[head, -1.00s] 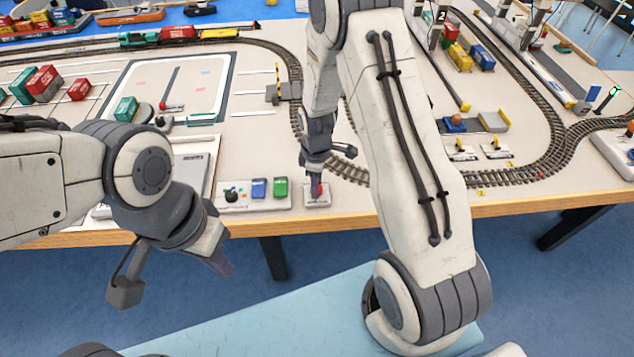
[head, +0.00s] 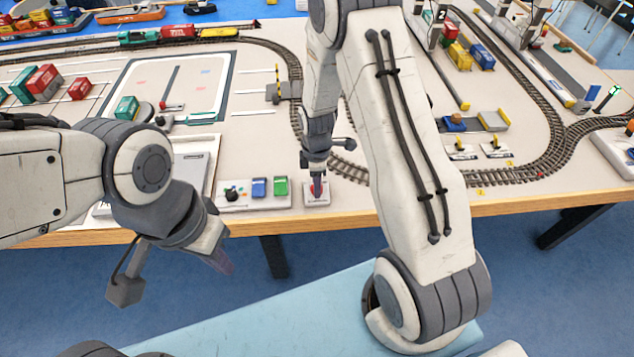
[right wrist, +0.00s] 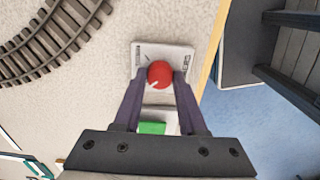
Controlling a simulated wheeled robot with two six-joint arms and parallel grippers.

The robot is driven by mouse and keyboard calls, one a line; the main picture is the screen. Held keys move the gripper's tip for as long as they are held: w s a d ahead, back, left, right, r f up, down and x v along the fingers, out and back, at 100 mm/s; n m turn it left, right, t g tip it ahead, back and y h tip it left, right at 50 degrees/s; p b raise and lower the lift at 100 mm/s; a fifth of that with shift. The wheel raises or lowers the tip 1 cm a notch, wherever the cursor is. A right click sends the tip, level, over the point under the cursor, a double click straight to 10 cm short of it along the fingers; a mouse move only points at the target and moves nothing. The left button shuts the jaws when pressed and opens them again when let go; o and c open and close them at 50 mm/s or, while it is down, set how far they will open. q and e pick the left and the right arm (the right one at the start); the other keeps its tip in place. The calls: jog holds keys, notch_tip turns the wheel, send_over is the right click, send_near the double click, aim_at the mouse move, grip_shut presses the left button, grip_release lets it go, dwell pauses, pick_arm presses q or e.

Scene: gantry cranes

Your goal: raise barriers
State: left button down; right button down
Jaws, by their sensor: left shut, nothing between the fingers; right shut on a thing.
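A small white panel (right wrist: 150,58) with a red knob (right wrist: 160,73) sits at the table's front edge; part of its printed label ends in "ERS". My right gripper (right wrist: 160,80) points down and is shut on the red knob, which has a white pointer mark. In the head view the panel (head: 317,199) shows under the right gripper (head: 317,190), which hides most of the knob. A yellow-and-black striped barrier arm (head: 277,79) stands upright beside the track. My left gripper (head: 222,264) is shut and empty, in front of the table edge.
A control box (head: 254,194) with a black joystick and blue and green switches stands just left of the panel. Railway track (head: 345,168) curves behind it. Cranes and containers stand further back.

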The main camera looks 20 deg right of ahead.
jog(key=shift+c, duration=2.3)
grip_release()
notch_tip(320, 180, up, 10)
jog(key=shift+r, duration=0.25)
jog(key=s+a+r+m, duration=0.3)
jog(key=s+a+r, duration=0.6)
jog(key=s+a, duration=0.2)
jog(key=s+a+r+m, duration=0.1)
jog(key=s+m, duration=0.1)
jog(key=s, duration=0.4)
jog(key=s+a+r+m+y, duration=0.1)
jog(key=s+a+r+m, duration=0.1)
jog(key=s, duration=0.5)
